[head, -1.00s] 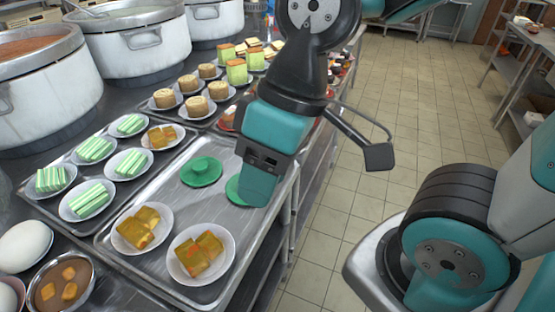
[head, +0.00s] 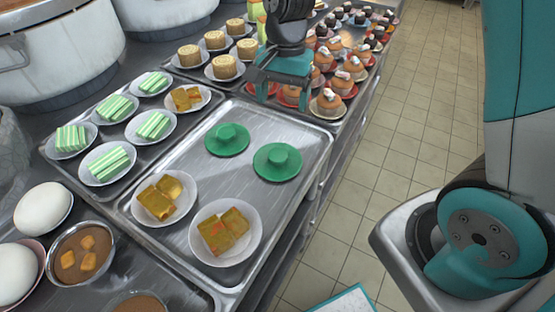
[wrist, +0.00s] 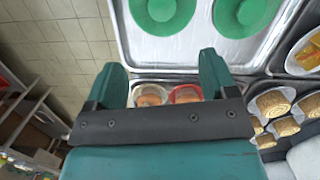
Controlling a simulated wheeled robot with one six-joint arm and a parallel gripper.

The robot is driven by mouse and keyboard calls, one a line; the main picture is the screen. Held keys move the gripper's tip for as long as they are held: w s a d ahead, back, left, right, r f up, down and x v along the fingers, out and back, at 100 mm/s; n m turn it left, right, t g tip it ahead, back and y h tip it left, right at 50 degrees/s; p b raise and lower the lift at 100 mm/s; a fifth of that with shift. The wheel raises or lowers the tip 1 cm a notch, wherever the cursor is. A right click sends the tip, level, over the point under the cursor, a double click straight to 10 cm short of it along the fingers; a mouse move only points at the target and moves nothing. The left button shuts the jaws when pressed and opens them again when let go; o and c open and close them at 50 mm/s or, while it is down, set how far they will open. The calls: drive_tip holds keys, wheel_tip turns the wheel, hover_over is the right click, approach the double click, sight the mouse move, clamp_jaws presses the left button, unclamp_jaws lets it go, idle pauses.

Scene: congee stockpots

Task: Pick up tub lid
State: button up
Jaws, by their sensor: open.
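Two green round lids, each with a raised knob, lie flat and apart on a metal tray (head: 262,125). The left lid (head: 227,139) is a little farther back than the right lid (head: 277,162). Both show at the top edge of the wrist view, one left (wrist: 163,14) and one right (wrist: 246,12). I cannot tell which one the task means. My gripper (head: 280,92) is open and empty, beyond the far end of this tray, above the small cakes. Its two fingers show spread in the wrist view (wrist: 160,68), touching neither lid.
Two plates of brown cake pieces (head: 160,197) (head: 225,231) share the tray's near end. Plates of green striped cakes (head: 110,163) stand left, and topped cakes (head: 328,103) at the back right. Large pots (head: 60,60) line the back left. Tiled floor (head: 405,130) lies right.

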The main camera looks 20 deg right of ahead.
hover_over(278, 154)
drive_tip(key=f, duration=0.9)
drive_tip(key=shift+d+f, duration=0.3)
drive_tip(key=shift+f, duration=0.1)
drive_tip(key=f, duration=0.3)
drive_tip(key=f+p, duration=0.1)
drive_tip(key=f, duration=0.1)
drive_tip(key=shift+a, duration=0.35)
drive_tip(key=c, duration=1)
